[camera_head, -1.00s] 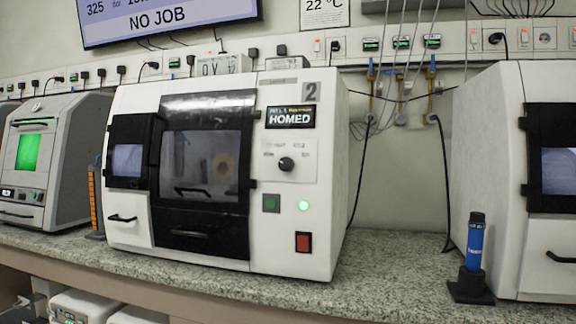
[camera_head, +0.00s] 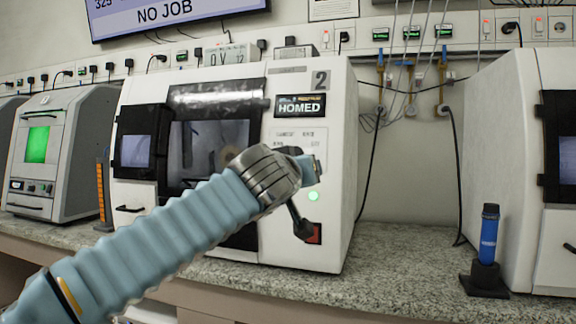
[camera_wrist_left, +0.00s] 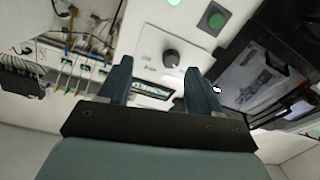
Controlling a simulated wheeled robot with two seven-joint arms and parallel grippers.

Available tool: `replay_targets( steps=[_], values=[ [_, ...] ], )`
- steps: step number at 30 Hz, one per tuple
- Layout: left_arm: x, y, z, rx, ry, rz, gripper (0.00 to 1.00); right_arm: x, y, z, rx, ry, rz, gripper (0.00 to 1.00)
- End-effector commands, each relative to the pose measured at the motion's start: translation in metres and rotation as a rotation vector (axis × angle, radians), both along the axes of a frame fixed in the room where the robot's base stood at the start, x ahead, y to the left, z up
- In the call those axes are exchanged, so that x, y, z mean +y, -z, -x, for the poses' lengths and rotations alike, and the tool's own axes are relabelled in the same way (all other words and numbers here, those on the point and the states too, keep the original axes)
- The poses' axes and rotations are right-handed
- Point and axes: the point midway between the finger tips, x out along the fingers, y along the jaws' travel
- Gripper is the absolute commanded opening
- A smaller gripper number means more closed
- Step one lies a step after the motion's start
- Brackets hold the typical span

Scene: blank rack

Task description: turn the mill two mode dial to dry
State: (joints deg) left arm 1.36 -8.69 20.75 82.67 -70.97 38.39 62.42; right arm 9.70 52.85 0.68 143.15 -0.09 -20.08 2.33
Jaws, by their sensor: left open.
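Mill two (camera_head: 345,175) is the white machine marked 2, with a HOMED display. Its mode dial is hidden behind my left arm in the head view. In the left wrist view the dark round mode dial (camera_wrist_left: 171,58) shows on its white panel, beyond and between the fingertips. Its labels and pointer are too small to read. My left gripper (camera_head: 312,168) is in front of the control panel. In the left wrist view the left gripper (camera_wrist_left: 159,66) is open and empty, with its fingers apart from the dial. My right gripper is not in view.
A green button (camera_wrist_left: 215,18) is near the dial. A red switch (camera_head: 314,233), partly covered, sits low on the front. A blue tube in a black stand (camera_head: 488,245) is on the counter (camera_head: 390,275) at right. Another white machine (camera_head: 510,150) stands further right.

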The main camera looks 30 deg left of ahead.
Motion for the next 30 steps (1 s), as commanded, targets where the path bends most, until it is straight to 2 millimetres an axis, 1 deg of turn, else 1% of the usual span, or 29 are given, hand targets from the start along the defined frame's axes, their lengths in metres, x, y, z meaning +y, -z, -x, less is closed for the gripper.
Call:
replay_targets(
  steps=[1,3,5,7,11,15,21,25,30],
  values=[
    [0.009,-0.012,0.013,-0.028,-0.033,-0.004,0.64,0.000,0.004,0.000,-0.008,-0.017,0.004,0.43],
    [0.017,-0.023,0.023,-0.050,-0.063,-0.006,0.64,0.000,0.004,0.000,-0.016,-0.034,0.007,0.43],
    [0.020,-0.027,0.024,-0.058,-0.074,-0.008,0.64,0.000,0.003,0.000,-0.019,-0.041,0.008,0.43],
    [0.024,-0.029,0.019,-0.058,-0.077,-0.007,0.64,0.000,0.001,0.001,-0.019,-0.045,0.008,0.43],
    [0.031,-0.029,-0.004,-0.055,-0.076,-0.008,0.64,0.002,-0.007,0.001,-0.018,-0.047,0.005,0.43],
    [0.043,-0.030,-0.036,-0.055,-0.074,-0.007,0.64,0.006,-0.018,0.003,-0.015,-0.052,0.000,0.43],
    [0.058,-0.030,-0.076,-0.053,-0.075,-0.009,0.64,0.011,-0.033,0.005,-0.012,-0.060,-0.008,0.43],
    [0.064,-0.029,-0.093,-0.055,-0.073,-0.008,0.64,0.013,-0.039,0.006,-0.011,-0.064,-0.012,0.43],
    [0.068,-0.027,-0.102,-0.057,-0.073,-0.008,0.64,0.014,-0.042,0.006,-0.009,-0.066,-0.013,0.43]
  ],
)
